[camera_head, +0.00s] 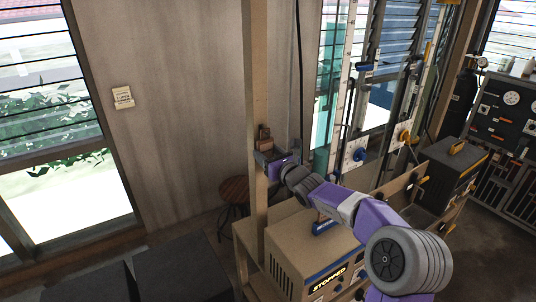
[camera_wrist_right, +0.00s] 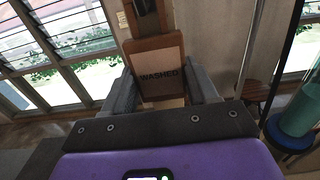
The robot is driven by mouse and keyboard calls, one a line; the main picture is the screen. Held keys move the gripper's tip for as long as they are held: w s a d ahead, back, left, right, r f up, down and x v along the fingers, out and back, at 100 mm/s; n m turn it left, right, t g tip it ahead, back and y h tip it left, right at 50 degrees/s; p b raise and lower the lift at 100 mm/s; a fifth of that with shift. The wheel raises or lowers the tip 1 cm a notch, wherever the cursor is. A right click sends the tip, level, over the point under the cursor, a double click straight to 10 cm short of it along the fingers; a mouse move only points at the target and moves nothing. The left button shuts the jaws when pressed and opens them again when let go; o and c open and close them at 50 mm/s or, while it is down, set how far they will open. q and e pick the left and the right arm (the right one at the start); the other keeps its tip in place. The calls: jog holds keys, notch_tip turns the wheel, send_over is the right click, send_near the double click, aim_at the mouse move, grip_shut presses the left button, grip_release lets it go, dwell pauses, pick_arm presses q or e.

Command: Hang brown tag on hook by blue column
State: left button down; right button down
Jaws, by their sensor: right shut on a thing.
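The brown tag (camera_wrist_right: 160,62) reads WASHED in the right wrist view. It stands upright between the fingers of my right gripper (camera_wrist_right: 163,98), with a narrower framed top part above. In the head view the tag (camera_head: 264,134) shows small, just above my right gripper (camera_head: 268,158), which is shut on it beside the wooden post. A teal-blue column (camera_head: 322,128) stands to the right of the gripper in the head view. I cannot make out a hook by it. My left gripper is not in view.
The tall wooden post (camera_head: 257,90) rises close by the right gripper. A round stool (camera_head: 235,190) stands behind it. A box labelled STOPPED (camera_head: 318,262) sits below my right arm.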

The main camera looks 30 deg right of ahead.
jog(key=shift+c, duration=1.1)
grip_release()
jog(key=shift+s, duration=0.1)
jog(key=shift+s+d, duration=0.1)
jog(key=shift+s, duration=0.2)
jog(key=s+b, duration=0.2)
jog(key=s, duration=0.4)
jog(key=shift+s+d, duration=0.15)
jog(key=shift+d, duration=0.05)
